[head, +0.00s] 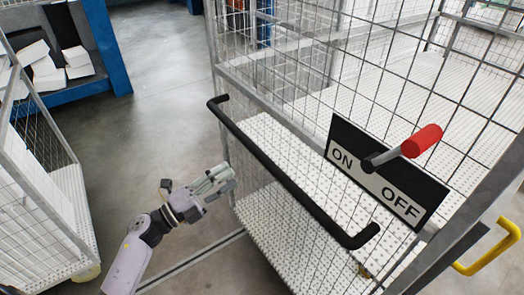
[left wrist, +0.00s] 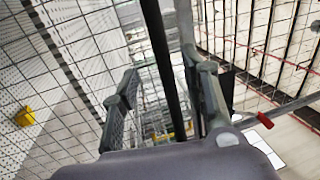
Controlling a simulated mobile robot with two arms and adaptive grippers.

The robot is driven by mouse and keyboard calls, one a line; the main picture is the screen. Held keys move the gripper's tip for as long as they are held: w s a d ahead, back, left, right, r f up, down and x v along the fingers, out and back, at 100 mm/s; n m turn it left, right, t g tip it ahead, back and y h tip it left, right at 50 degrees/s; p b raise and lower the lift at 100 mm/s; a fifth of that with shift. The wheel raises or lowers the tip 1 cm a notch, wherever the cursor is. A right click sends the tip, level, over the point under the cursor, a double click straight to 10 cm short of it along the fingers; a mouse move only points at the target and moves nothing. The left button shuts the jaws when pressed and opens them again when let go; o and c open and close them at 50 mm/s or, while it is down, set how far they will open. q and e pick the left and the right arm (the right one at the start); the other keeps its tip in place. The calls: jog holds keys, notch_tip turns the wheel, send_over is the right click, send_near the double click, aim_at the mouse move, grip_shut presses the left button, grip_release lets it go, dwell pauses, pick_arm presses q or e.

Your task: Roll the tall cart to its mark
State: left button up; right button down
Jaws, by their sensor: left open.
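A tall wire-mesh cart (head: 262,242) with a white dotted floor stands in front of me, filling the middle and right of the head view. Its black handle bar (head: 290,178) slants down to the right across its near side. My left gripper (head: 228,180) is open and empty beside the cart's near left side, left of the bar. In the left wrist view a black bar (left wrist: 163,55) runs between the two spread fingers (left wrist: 165,108); I cannot tell whether it touches them. My right gripper is out of view. No clear floor mark for the cart shows.
An ON/OFF plate (head: 385,175) with a red-knobbed lever (head: 421,141) is at the right, by a yellow handle (head: 487,250). Another mesh cart (head: 62,215) stands at the left. A blue-framed rack (head: 107,45) holds white blocks (head: 45,68). Grey floor between them is clear.

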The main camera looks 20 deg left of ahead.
aim_at(257, 157)
pick_arm(q)
jog(key=p+x, duration=0.2)
jog(key=x, duration=0.8)
jog(key=shift+w+r, duration=0.1)
jog(key=shift+w, duration=0.05)
jog(key=shift+w+d+p, duration=0.3)
jog(key=shift+w+d, duration=0.2)
jog(key=shift+w, duration=0.05)
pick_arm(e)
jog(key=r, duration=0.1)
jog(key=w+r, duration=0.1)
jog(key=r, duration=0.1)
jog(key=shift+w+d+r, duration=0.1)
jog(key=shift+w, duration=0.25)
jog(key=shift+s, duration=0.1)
pick_arm(q)
jog(key=shift+c, duration=0.7)
jog(key=c, duration=0.8)
grip_shut()
